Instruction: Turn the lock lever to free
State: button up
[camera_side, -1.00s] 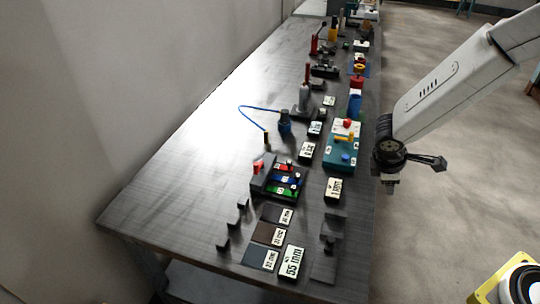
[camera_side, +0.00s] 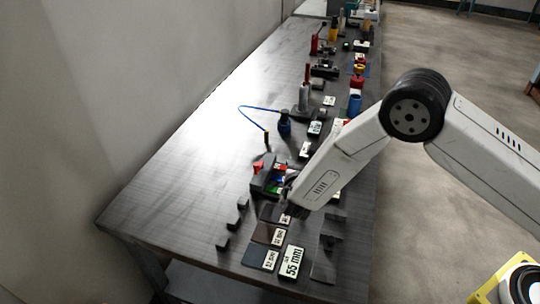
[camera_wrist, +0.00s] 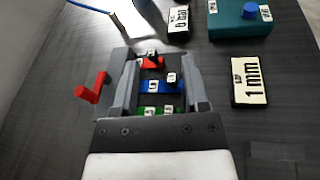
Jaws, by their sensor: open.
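The lock lever is a red handle (camera_wrist: 92,88) on the left side of a dark block (camera_wrist: 119,57) in the wrist view. In the side view the red lever (camera_side: 258,167) stands at the block's left end. The block carries red (camera_wrist: 152,63), blue (camera_wrist: 157,87) and green (camera_wrist: 158,111) pieces with small white labels. My gripper (camera_wrist: 161,66) is open, its two grey fingers spread above the coloured pieces. The lever lies outside the fingers, left of the left one. In the side view my arm hides the block's right part and most of my gripper (camera_side: 287,190).
A "1 mm" plate (camera_wrist: 249,80) lies right of the block. A teal box (camera_wrist: 238,22) with a blue knob and another labelled plate (camera_wrist: 179,20) stand behind. A blue cable (camera_side: 252,113) loops behind. Small dark brackets (camera_side: 232,226) and a "55 mm" plate (camera_side: 291,262) lie nearer the front.

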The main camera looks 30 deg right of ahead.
aim_at(257, 166)
jog(key=a+f+n+t+y, duration=0.1)
jog(key=a+n, duration=0.1)
jog(key=a, duration=0.1)
jog(key=w+a+f+n+t+y, duration=0.1)
jog(key=a+n+t+y, duration=0.1)
jog(key=a, duration=0.2)
jog(key=a+f+n+t+y, duration=0.1)
jog(key=a+n+t+y, duration=0.1)
jog(key=a, duration=0.1)
jog(key=shift+w+a+n, duration=0.2)
jog(key=shift+w+n, duration=0.05)
jog(key=shift+n, duration=0.05)
jog(key=shift+w+d, duration=0.1)
jog(key=shift+w, duration=0.1)
jog(key=shift+w+d+f, duration=0.1)
jog(key=shift+w+d, duration=0.15)
jog(key=shift+w, duration=0.95)
jog(key=shift+w+d+r, duration=0.1)
jog(key=shift+w+d, duration=0.15)
jog(key=shift+w, duration=1)
jog(key=shift+w+d+f, duration=0.1)
jog(key=shift+w+d, duration=0.15)
jog(key=shift+w, duration=0.95)
grip_shut()
